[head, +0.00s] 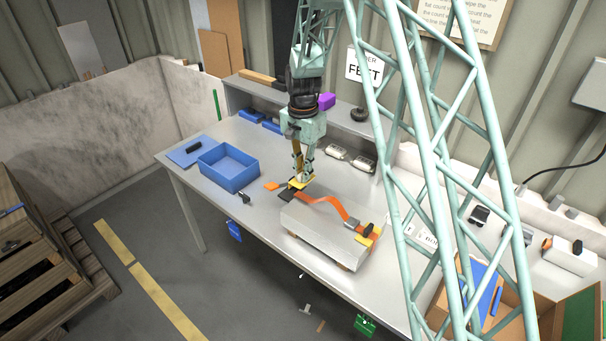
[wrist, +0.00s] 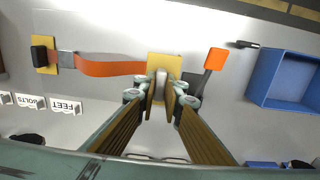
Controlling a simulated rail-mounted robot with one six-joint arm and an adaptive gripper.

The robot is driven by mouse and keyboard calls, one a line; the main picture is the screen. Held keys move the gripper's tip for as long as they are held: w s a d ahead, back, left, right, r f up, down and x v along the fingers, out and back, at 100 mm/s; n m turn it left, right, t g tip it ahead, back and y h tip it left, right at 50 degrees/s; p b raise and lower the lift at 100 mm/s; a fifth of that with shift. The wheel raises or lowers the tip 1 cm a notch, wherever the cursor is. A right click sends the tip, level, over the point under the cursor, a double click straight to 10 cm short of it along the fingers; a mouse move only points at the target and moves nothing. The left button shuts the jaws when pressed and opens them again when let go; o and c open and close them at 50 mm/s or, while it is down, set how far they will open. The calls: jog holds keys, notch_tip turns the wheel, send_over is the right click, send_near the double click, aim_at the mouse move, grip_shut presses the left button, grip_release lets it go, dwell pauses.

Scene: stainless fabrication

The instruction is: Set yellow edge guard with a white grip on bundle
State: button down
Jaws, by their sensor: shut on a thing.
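My gripper (head: 304,176) is shut on the white grip of a yellow edge guard (head: 294,185). In the wrist view the guard's yellow plate (wrist: 165,66) shows beyond my fingertips (wrist: 161,92), and the white grip (wrist: 160,82) is between them. The bundle (head: 318,232) is a flat pale metal stack raised on wooden blocks. The held guard is by its left end, beside the orange strap (head: 330,200); I cannot tell whether it touches. A second yellow guard with a black grip (wrist: 41,54) is at the bundle's other end, with the strap's metal buckle (wrist: 67,63) beside it.
An orange-ended dark tool (wrist: 215,59) lies near the held guard. A blue bin (head: 228,168) stands to the left on the bench. A cardboard box (head: 440,307) is at the right.

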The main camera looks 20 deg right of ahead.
jog(key=b, duration=0.3)
send_over(303, 197)
jog(key=shift+s+f, duration=0.1)
jog(key=shift+f, duration=2.3)
jog(key=shift+f+b, duration=1.65)
jog(key=shift+f, duration=0.2)
dwell(1.7)
jog(key=c, duration=2.7)
grip_release()
jog(key=shift+r, duration=0.2)
jog(key=shift+r, duration=5.8)
